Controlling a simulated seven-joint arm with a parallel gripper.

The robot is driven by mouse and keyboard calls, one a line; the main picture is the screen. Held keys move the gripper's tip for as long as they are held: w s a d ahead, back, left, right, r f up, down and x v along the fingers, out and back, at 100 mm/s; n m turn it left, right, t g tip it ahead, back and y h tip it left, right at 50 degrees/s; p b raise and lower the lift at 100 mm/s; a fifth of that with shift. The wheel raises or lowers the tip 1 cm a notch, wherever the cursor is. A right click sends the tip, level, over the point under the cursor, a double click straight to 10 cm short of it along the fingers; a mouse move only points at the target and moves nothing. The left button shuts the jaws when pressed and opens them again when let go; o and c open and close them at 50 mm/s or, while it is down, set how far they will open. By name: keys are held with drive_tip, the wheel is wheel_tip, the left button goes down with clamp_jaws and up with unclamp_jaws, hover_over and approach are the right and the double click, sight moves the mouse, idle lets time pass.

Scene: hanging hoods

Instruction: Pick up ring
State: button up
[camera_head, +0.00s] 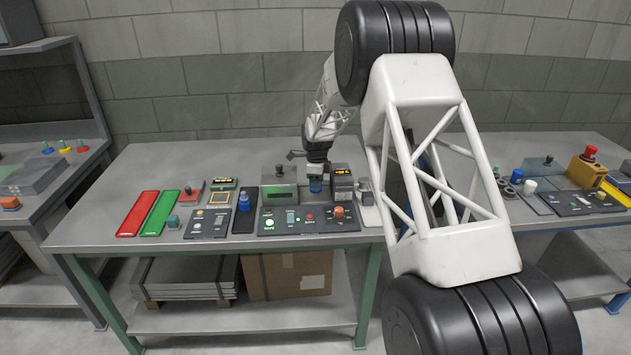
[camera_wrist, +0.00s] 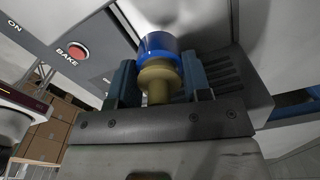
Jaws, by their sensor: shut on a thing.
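A glossy blue ring (camera_wrist: 160,45) shows between my gripper's fingers in the wrist view, with a brass-coloured stepped piece (camera_wrist: 158,82) against it. I cannot tell whether the two are one part. My gripper (camera_wrist: 160,72) is shut with a dark finger on either side of them. In the head view my gripper (camera_head: 316,172) points down over the back right of the left workbench, with a blue piece (camera_head: 315,186) at its tip, between a green-screened box and a dark box. Whether the blue piece touches the surface below is hidden.
The green-screened box (camera_head: 279,190) and dark box (camera_head: 342,185) stand close to my gripper. My arm hides the bench's right end.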

drive_tip(key=s, duration=0.4)
drive_tip(key=s+d, duration=0.1)
drive_tip(key=s, duration=0.3)
drive_tip(key=s+r, duration=0.1)
drive_tip(key=s, duration=0.4)
drive_tip(key=shift+d+r, duration=0.1)
drive_tip(key=shift+d, duration=0.1)
drive_tip(key=shift+w, duration=0.1)
idle(0.3)
drive_tip(key=shift+w+a+r+n, duration=1)
drive_tip(key=shift+w+n, duration=0.9)
drive_tip(key=shift+w, duration=2.4)
drive_tip(key=shift+w+a+r+n, duration=0.95)
drive_tip(key=shift+w+n, duration=0.95)
drive_tip(key=shift+w, duration=2.4)
drive_tip(key=shift+w+a+r+n, duration=0.95)
drive_tip(key=shift+w+n, duration=0.95)
drive_tip(key=shift+w, duration=2.4)
drive_tip(key=s+a+f+m, duration=0.1)
drive_tip(key=s+a+m, duration=0.3)
drive_tip(key=a, duration=0.6)
drive_tip(key=s+a+f+m, duration=0.2)
drive_tip(key=s+a+m, duration=0.2)
drive_tip(key=a+m, duration=0.3)
drive_tip(key=shift+a, duration=2)
drive_tip(key=shift+s+f, duration=0.1)
drive_tip(key=shift+f, duration=0.05)
drive_tip(key=shift+f, duration=3.3)
